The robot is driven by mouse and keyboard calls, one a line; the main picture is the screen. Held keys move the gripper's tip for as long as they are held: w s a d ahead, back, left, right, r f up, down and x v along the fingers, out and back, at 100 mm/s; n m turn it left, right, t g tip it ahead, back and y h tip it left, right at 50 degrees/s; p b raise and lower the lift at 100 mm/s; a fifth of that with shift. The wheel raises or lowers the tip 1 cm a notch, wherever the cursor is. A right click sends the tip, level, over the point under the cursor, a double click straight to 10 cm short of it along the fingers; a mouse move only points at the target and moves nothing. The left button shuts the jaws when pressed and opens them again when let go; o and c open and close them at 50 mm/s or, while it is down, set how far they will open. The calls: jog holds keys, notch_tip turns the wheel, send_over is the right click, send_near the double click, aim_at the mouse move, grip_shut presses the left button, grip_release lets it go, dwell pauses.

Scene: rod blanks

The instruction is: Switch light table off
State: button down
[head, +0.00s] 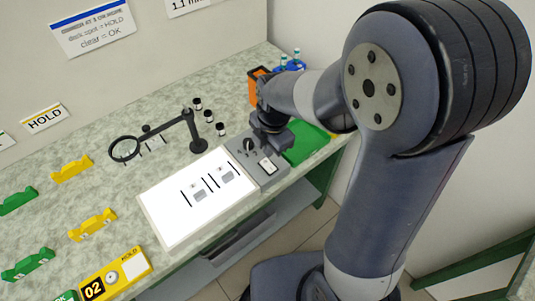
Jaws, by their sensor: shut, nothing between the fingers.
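The light table (165,218) is lit bright white, with several thin dark rods and two small grey pieces on it. Its grey control panel (270,182) adjoins the right end of the lit surface. A white rocker switch (267,166) is on the panel, and a dark round knob (248,145) shows farther back. My gripper (266,140) is shut and empty over the back part of the panel, behind the switch. The fingertips are small and dark here, so I cannot tell whether they touch the panel.
A magnifier on a black stand (197,145) is behind the light table, near several small dark vials. A green mat (306,145) and an orange holder (259,75) are by my arm. Yellow and green rests stand at left, with a yellow "02" box (116,278) in front.

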aim_at(267, 162)
jog(key=shift+w+a+f, duration=0.1)
jog(key=shift+f, duration=0.85)
jog(key=shift+w+a+f, duration=0.1)
jog(key=shift+f, duration=0.85)
jog(key=shift+f+b, duration=0.3)
jog(key=shift+r, duration=0.15)
jog(key=shift+s+d, duration=0.15)
jog(key=shift+s+d+r, duration=0.1)
jog(key=shift+s+d, duration=0.25)
jog(key=shift+s, duration=0.15)
